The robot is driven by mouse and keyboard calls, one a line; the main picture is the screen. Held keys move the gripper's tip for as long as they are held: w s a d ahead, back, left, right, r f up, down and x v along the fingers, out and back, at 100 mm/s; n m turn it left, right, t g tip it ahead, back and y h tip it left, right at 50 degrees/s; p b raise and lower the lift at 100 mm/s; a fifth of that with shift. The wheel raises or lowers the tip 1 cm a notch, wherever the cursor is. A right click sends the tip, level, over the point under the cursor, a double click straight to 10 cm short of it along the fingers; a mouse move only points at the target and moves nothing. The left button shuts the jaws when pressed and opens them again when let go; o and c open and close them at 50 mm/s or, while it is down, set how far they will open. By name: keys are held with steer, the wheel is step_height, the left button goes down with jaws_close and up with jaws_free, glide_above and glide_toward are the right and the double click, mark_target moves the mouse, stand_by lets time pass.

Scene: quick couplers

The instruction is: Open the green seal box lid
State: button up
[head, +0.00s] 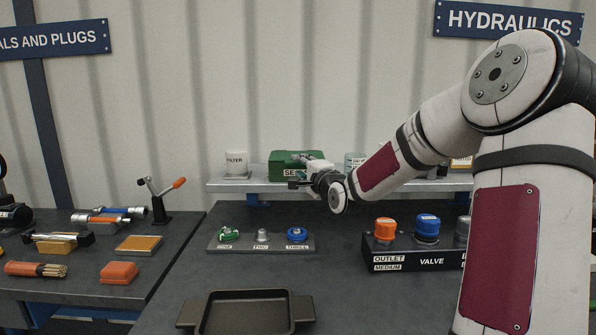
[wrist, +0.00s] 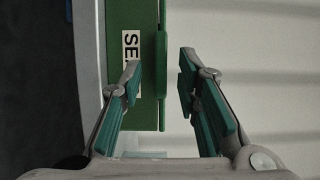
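The green seal box (head: 284,160) stands on the back shelf, its lid looking closed. Its front label, reading "SE", is partly covered by my gripper. In the wrist view the box (wrist: 118,20) appears turned sideways, and its lid edge (wrist: 162,60) is a green strip right of the label. My gripper (head: 298,178) is in front of the box. In the wrist view my gripper (wrist: 158,80) is open and empty, one fingertip over the label and the other beyond the lid edge. I cannot tell whether a finger touches the box.
A white filter cup (head: 236,163) stands left of the box on the shelf (head: 228,186). A pale labelled container (head: 354,160) is to the right. Below are a coupler board (head: 262,246), a dark tray (head: 247,314) and a valve block (head: 432,262).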

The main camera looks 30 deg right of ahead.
steer(key=shift+x, duration=1)
jaws_close()
steer(key=shift+r, duration=0.15)
